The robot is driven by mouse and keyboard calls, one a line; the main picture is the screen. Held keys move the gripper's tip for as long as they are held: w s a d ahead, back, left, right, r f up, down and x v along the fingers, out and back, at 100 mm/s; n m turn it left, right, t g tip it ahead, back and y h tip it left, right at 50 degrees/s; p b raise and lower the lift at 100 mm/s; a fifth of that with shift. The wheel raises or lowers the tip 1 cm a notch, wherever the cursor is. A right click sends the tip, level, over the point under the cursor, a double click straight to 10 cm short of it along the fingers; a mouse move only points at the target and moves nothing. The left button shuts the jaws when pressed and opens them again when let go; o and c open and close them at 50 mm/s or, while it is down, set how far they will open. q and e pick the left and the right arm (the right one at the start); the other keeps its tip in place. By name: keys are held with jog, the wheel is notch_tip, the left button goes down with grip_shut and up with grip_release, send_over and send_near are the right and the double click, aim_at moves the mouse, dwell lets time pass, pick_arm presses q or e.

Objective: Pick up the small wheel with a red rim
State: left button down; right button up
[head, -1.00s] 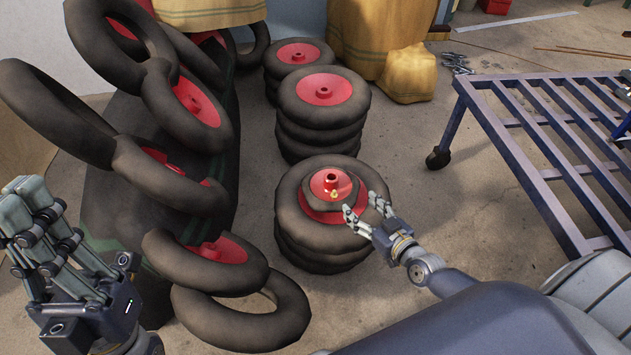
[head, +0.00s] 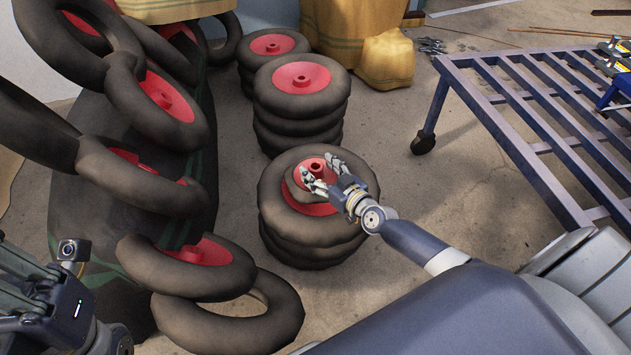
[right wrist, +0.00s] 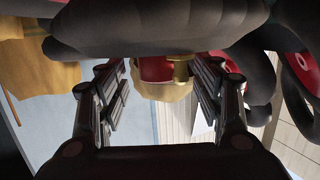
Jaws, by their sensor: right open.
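The small wheel with a red rim (head: 316,165) lies flat on top of the front stack of large wheels (head: 300,235) in the head view. My right gripper (head: 321,172) is open, with its fingers over the small wheel and partly hiding it. In the right wrist view, red and brass-coloured parts (right wrist: 155,72) show between the two spread fingers. I cannot tell whether the fingers touch the wheel. My left gripper is at the lower left edge of the head view, its fingers cut off by the frame.
A leaning pile of black tyres with red rims (head: 165,95) stands on the left. More wheel stacks (head: 300,105) stand behind the front one. A blue metal slatted rack (head: 520,110) is on the right. Concrete floor is clear between stack and rack.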

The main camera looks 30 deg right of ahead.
jog(key=shift+w, duration=0.3)
grip_shut()
jog(key=shift+w+r, duration=0.1)
jog(key=shift+r, duration=0.15)
